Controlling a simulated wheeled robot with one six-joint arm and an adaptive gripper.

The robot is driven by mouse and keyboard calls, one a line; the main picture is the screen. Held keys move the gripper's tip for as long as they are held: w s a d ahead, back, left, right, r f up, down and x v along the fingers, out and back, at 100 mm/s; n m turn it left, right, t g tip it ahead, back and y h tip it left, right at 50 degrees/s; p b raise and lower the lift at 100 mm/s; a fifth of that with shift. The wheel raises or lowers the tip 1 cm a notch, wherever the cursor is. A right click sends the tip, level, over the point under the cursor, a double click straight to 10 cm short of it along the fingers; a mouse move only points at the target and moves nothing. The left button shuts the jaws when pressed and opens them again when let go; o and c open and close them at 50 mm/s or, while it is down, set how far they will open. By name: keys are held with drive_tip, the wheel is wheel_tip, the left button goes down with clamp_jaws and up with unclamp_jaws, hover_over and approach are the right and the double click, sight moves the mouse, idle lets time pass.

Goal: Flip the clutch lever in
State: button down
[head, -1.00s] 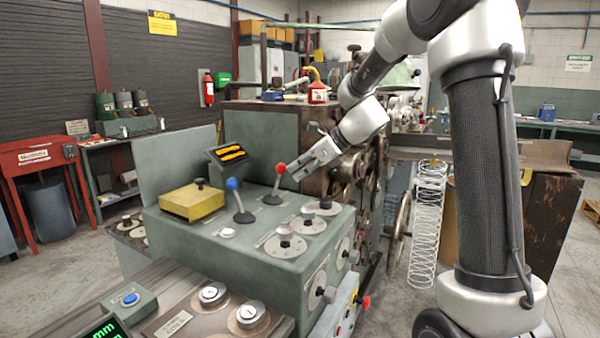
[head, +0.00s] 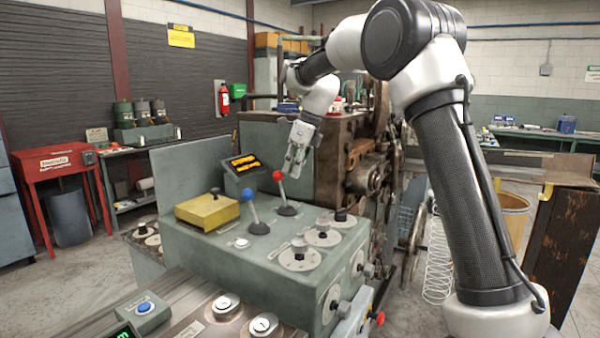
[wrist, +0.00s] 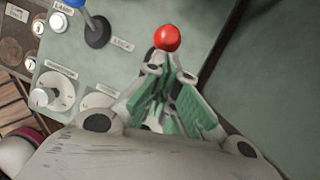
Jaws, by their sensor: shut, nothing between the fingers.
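A lever with a red ball knob (head: 278,175) rises from the green control panel (head: 200,255), leaning left in the head view like the blue-knobbed lever (head: 249,194) beside it. I cannot read which one is labelled as the clutch. My gripper (head: 292,172) points down just right of the red knob, its fingers shut and empty. In the wrist view the red knob (wrist: 167,38) shows just beyond the shut fingertips (wrist: 167,72); I cannot tell whether they touch. The red lever's shaft is hidden there behind the fingers.
A yellow box (head: 207,212) with a black knob stands left of the levers. Several dials (head: 300,258) lie to the front right. The rusty machine (head: 340,165) rises close behind the gripper.

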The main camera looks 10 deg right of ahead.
drive_tip(key=shift+w+a, duration=0.6)
drive_tip(key=shift+r, duration=0.1)
drive_tip(key=v, duration=1.1)
drive_tip(key=shift+r, duration=0.4)
drive_tip(key=shift+d, duration=0.1)
